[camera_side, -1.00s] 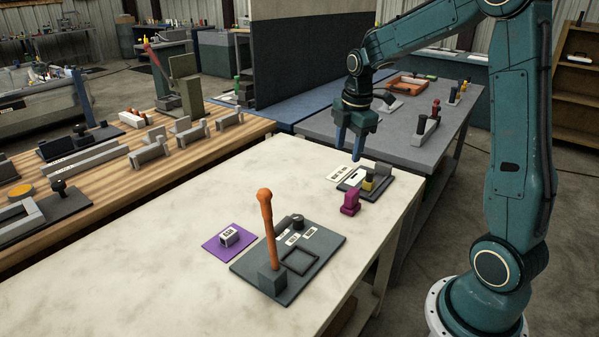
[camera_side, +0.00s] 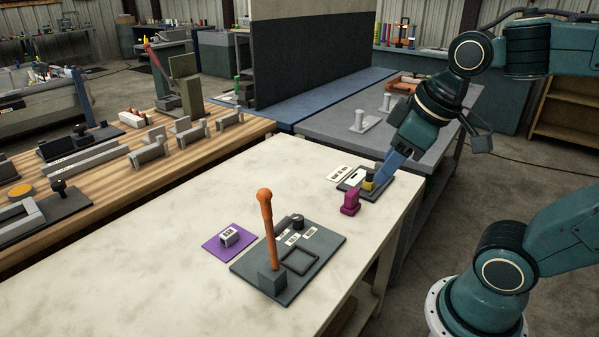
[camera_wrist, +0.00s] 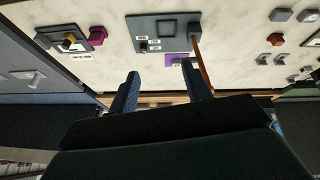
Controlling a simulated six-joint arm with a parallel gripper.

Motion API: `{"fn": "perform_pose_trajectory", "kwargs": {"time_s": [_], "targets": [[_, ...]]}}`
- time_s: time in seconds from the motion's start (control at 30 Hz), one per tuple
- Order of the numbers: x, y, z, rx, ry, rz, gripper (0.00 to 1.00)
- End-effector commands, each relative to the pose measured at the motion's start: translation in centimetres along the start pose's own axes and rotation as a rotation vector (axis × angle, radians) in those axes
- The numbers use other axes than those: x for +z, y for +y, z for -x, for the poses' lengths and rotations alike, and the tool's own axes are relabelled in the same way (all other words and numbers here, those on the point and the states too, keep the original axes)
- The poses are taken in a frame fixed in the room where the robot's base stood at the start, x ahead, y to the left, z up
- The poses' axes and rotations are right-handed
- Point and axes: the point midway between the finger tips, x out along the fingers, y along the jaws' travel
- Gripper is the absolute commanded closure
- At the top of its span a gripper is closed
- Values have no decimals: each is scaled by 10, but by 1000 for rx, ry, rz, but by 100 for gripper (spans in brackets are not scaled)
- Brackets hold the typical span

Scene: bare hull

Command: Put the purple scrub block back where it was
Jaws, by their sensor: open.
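The purple scrub block is a magenta block (camera_side: 350,203) standing on the pale bench near its right edge. It also shows in the wrist view (camera_wrist: 97,35), at the upper left. Just behind it is a small dark tray (camera_side: 383,190) with a yellow-and-dark piece (camera_side: 368,185) on it. My gripper (camera_side: 384,180) is tilted, with its blue fingers pointing down and left in front of part of the tray; its height above the tray is hard to tell. In the wrist view its fingers (camera_wrist: 163,82) are apart with nothing between them.
A dark plate (camera_side: 325,256) with an empty square frame (camera_side: 299,261) and an upright orange lever (camera_side: 267,225) stands at the bench front. White label cards (camera_side: 340,173) lie by the tray. The bench's left side is clear.

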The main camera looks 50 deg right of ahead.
Motion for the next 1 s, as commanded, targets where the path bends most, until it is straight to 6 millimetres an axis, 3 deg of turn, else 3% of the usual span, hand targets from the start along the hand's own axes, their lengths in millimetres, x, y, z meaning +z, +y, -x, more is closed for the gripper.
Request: {"fn": "perform_pose_trajectory", "kwargs": {"time_s": [0.3, 1.0], "targets": [[27, -18, 8, -21, 56, -173, 51], [28, -19, 8, -23, 56, -182, 51]]}}
